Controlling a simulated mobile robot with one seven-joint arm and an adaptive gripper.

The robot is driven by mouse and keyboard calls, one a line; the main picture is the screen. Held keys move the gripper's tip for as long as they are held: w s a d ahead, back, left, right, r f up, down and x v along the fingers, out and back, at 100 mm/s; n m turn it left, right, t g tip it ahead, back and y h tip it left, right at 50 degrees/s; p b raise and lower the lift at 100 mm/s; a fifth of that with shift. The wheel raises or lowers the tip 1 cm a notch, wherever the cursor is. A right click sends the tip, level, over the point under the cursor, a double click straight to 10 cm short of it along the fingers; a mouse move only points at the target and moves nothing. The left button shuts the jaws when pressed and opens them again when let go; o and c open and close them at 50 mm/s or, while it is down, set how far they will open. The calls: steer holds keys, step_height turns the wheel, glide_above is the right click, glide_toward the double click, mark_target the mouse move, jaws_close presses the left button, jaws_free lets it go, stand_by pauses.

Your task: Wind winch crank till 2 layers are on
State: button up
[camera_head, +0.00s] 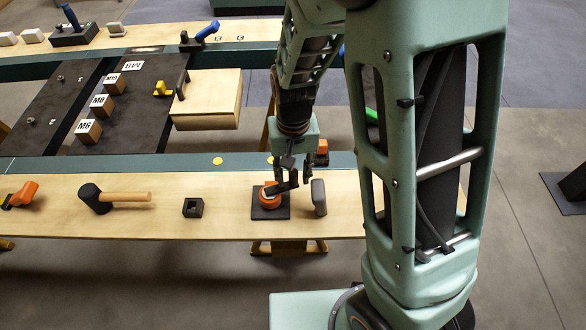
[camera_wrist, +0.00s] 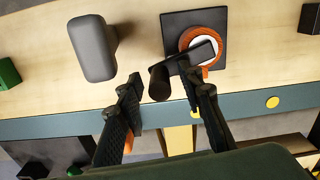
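The winch stands on the wooden bench as a black square base (camera_head: 270,213) with an orange drum (camera_head: 265,194). In the wrist view the base (camera_wrist: 184,22) lies upper right of centre, and the orange drum rim (camera_wrist: 207,71) surrounds a pale inner ring. A dark crank arm (camera_wrist: 196,54) crosses the drum and ends in a black upright handle (camera_wrist: 158,84). My gripper (camera_head: 294,178) is above the winch with fingers spread. In the wrist view the handle lies between the fingertips of my gripper (camera_wrist: 167,88), with gaps visible. How many layers are wound cannot be told.
A grey rounded block (camera_head: 319,197) stands close right of the winch. A small black square holder (camera_head: 193,207), a mallet (camera_head: 118,197) and an orange-handled tool (camera_head: 22,194) lie farther left. Bare bench lies between them. A green-grey strip (camera_head: 120,163) runs behind.

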jaws_close()
stand_by(0.3)
steer(key=shift+s+d+m+p, duration=0.15)
steer(key=shift+s+m+p, duration=0.6)
steer(key=shift+m, duration=1.05)
steer(key=shift+s, duration=0.2)
jaws_free()
steer(key=shift+b, duration=0.3)
